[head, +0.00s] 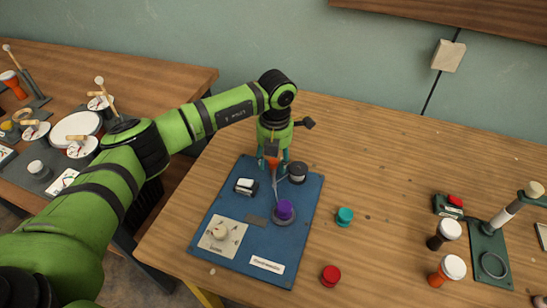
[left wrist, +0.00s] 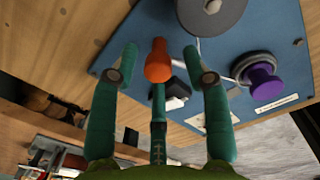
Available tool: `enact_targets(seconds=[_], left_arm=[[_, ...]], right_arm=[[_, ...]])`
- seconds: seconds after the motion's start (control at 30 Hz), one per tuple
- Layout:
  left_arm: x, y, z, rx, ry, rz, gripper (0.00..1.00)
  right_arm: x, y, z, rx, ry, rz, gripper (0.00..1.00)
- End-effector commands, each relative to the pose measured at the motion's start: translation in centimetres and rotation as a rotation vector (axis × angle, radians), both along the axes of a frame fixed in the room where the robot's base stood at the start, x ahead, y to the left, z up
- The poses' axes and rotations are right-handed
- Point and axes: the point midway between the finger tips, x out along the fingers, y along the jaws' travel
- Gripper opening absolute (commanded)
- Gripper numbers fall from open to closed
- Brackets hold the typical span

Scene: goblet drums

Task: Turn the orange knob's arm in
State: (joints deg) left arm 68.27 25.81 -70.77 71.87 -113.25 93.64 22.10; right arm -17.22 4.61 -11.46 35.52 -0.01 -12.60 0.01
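The orange knob (head: 271,160) is at the back edge of the blue board (head: 238,258), partly hidden by my left gripper in the head view. In the left wrist view the orange knob (left wrist: 157,60) is between the two teal fingertips of my left gripper (left wrist: 159,62), with a gap on each side. The gripper is open. A thin teal piece shows below the knob in the wrist view; I cannot tell what it belongs to. The knob's arm is not clear. My right gripper is not in view.
A grey disc (head: 297,172) and a purple knob (head: 284,209) on a grey base are on the board. A white dial plate (head: 222,235) is at its front left. Teal (head: 345,216) and red (head: 330,275) pieces stand on the table to the right.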

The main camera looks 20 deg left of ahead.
Motion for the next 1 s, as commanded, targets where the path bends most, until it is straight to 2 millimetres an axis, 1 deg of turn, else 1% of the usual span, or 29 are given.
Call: enact_targets(seconds=[0.27,0.37,0.47,0.7,0.8,0.9,1.0], left_arm=[[0.2,0.0,0.4,-0.002,-0.007,0.000,0.49],[0.2,-0.1,1.2,-0.003,-0.008,0.000,0.49],[0.2,-0.1,2.9,-0.003,-0.009,-0.002,0.49],[0.1,-0.3,8.0,-0.002,-0.009,0.000,0.49],[0.1,-0.4,9.8,-0.002,-0.008,-0.001,0.49],[0.0,-0.4,11.1,-0.002,-0.006,0.000,0.49],[0.0,-0.4,11.8,-0.001,-0.005,0.000,0.49]], right_arm=[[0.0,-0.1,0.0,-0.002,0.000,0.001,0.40],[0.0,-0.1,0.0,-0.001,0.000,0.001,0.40],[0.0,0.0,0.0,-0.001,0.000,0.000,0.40],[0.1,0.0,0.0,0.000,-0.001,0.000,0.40],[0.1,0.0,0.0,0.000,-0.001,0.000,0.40],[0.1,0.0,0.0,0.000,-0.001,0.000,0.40],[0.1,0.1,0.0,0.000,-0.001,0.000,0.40]])
